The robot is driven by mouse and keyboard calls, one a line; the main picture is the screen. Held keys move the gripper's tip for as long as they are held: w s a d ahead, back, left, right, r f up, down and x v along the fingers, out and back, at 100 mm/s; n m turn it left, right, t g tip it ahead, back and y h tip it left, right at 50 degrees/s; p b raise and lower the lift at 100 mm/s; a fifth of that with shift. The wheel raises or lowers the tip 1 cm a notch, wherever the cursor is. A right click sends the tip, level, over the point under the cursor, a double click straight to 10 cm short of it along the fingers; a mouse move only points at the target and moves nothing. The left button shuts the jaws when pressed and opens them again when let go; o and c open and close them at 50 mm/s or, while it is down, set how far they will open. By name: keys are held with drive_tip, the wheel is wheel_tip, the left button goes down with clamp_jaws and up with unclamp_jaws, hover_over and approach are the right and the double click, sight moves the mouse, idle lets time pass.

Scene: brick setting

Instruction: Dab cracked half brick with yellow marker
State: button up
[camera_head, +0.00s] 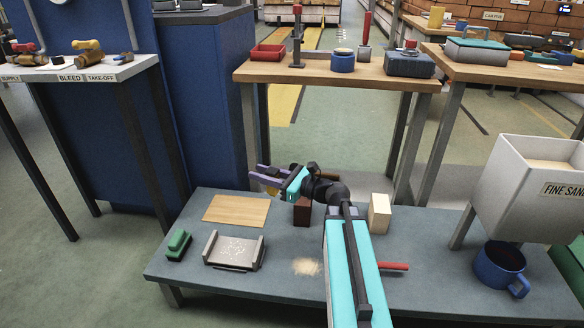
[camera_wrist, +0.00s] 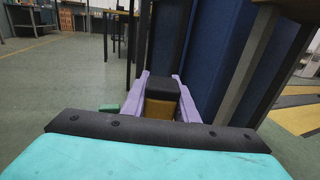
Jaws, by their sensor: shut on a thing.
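My gripper (camera_head: 266,178) is raised above the back edge of the low grey table (camera_head: 165,262), its lilac fingers pointing left. In the wrist view, my gripper (camera_wrist: 163,88) is shut on a black and yellow thing (camera_wrist: 160,108), which looks like the yellow marker. A small yellow part of the marker (camera_head: 272,190) shows below the fingers in the head view. A dark red-brown brick (camera_head: 302,213) stands on the table below and right of my gripper, partly hidden by my arm. A pale cream brick (camera_head: 379,214) stands to its right. I see no crack on either.
The table also bears a wooden board (camera_head: 236,210), a green block (camera_head: 178,245), a grey tray (camera_head: 232,265), spilled sand (camera_head: 306,267), a red stick (camera_head: 394,266) and a blue mug (camera_head: 500,268). A fine-sand hopper (camera_head: 520,190) stands at right. A blue partition (camera_head: 205,110) rises behind.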

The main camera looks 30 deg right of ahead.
drive_tip(key=s+a+r+n+g+y, duration=0.1)
drive_tip(key=s+a+n+g+y, duration=0.2)
drive_tip(key=a, duration=1)
drive_tip(key=shift+s+a+n+g+y, duration=0.25)
drive_tip(key=shift+s+n+g+y, duration=0.15)
drive_tip(key=shift+s+g+y, duration=0.2)
drive_tip(key=shift+d+r, duration=0.1)
